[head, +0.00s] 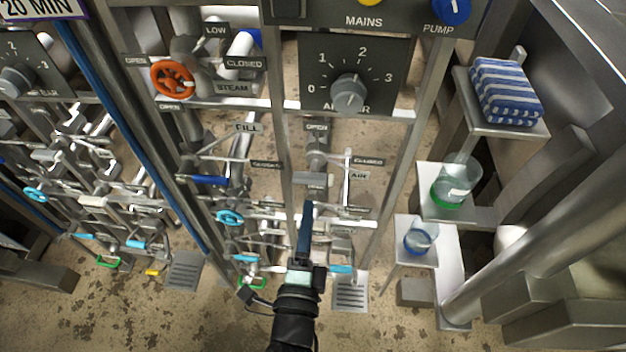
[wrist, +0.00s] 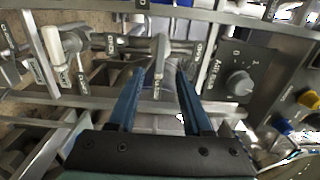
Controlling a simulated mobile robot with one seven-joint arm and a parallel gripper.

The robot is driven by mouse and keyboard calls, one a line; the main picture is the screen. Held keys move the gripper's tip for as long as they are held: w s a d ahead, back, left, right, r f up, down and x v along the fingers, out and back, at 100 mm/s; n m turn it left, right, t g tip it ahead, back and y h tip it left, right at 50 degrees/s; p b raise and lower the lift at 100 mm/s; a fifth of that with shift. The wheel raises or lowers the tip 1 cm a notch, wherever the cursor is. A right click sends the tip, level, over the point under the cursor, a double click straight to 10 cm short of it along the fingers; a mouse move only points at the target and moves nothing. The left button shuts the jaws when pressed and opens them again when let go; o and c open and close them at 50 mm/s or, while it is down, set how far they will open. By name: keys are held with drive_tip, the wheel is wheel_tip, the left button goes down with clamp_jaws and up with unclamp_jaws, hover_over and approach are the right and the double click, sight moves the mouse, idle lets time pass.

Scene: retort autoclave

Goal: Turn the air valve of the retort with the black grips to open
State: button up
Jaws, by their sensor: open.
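The air valve (head: 318,160) is below the air dial panel in the head view, near the plates OPEN, CLOSED and AIR. In the wrist view a pale lever (wrist: 160,55), apparently this valve's, lies beyond my fingertips, pointing down toward a small plate. OPEN appears at its right there. My gripper (head: 307,207) is below the valve in the head view. In the wrist view my gripper (wrist: 163,75) has its two blue fingers apart with nothing clasped; contact with the lever cannot be told. No black grips are clear, so which retort has them cannot be told.
The air dial (head: 348,95) is above the valve. An orange steam handwheel (head: 172,79) and the fill valve are left, past a metal post. Pipes crowd around my arm. Shelves at right hold a striped towel (head: 505,92) and a glass beaker (head: 457,180).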

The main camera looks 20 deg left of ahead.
sight(313, 184)
drive_tip(key=x, duration=0.8)
drive_tip(key=shift+c, duration=0.2)
clamp_jaws()
